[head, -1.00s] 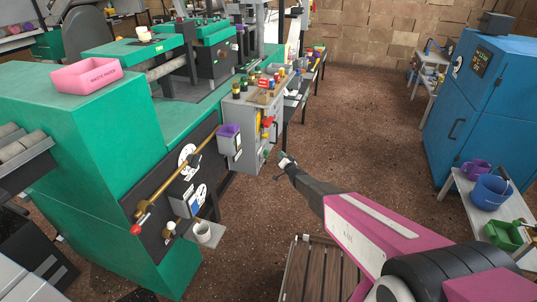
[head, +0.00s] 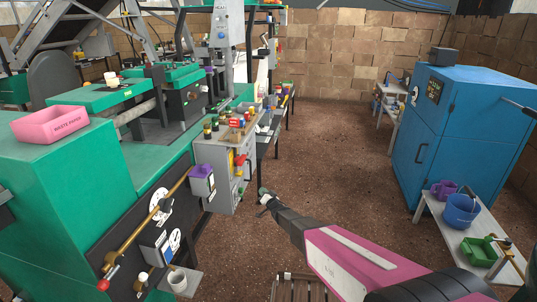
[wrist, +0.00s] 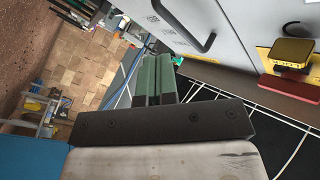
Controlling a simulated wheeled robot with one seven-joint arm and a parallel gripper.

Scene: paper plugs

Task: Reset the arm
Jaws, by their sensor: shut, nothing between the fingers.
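My gripper (head: 264,199) is at the end of my pink and black arm, in the middle of the head view. It is held out over the brown floor, to the right of the grey control box (head: 224,177). In the wrist view its two green fingers (wrist: 155,80) lie side by side, closed together with nothing between them. A grey panel with a black handle (wrist: 190,30) fills the upper right of the wrist view.
A green machine (head: 50,190) with a pink waste paper tray (head: 50,126) stands at the left. A blue cabinet (head: 460,130) and a low table with a blue bucket (head: 461,210) stand at the right. The floor (head: 340,150) between is clear.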

